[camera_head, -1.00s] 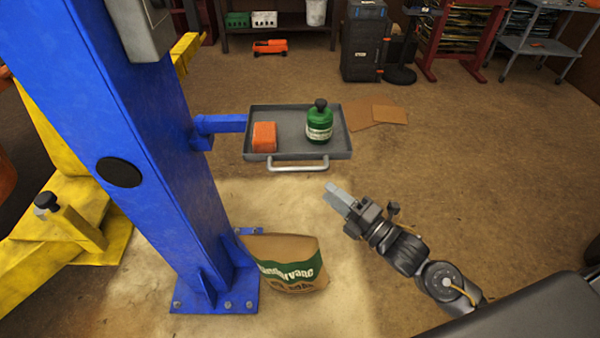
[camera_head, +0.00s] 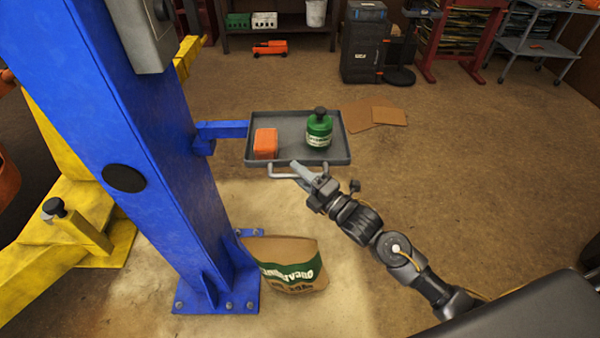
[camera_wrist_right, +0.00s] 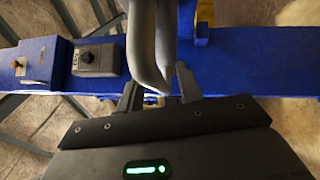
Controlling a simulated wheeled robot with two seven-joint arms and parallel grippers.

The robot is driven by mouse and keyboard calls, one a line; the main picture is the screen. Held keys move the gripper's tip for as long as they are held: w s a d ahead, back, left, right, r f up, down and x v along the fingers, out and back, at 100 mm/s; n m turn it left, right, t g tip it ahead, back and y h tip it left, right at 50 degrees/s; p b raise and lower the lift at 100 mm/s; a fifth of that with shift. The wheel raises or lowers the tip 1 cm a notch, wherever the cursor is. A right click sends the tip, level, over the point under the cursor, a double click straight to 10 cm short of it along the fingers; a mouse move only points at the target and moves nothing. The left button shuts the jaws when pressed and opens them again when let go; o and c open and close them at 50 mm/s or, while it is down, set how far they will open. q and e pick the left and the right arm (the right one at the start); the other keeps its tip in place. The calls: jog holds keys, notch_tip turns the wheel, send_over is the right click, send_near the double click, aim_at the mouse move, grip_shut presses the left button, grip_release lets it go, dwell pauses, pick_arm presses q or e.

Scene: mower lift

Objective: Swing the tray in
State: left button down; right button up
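The grey tray (camera_head: 290,134) is held out on a blue arm (camera_head: 222,130) from the blue post (camera_head: 130,150). An orange block (camera_head: 266,143) and a green bottle with a black cap (camera_head: 319,130) stand on it. My right gripper (camera_head: 300,172) is at the tray's front handle (camera_head: 280,172). In the right wrist view the light grey handle (camera_wrist_right: 143,45) comes down between the fingers of this gripper (camera_wrist_right: 159,90). The fingers are apart, and I cannot tell whether they touch the handle. My left gripper is not in view.
A brown and green sack (camera_head: 288,265) leans at the foot of the post. A yellow lift part (camera_head: 40,235) is at the left. Flat brown sheets (camera_head: 375,113) lie behind the tray. The floor to the right is clear.

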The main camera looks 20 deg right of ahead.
jog(key=shift+c, duration=0.4)
grip_shut()
jog(key=shift+w+d, duration=0.1)
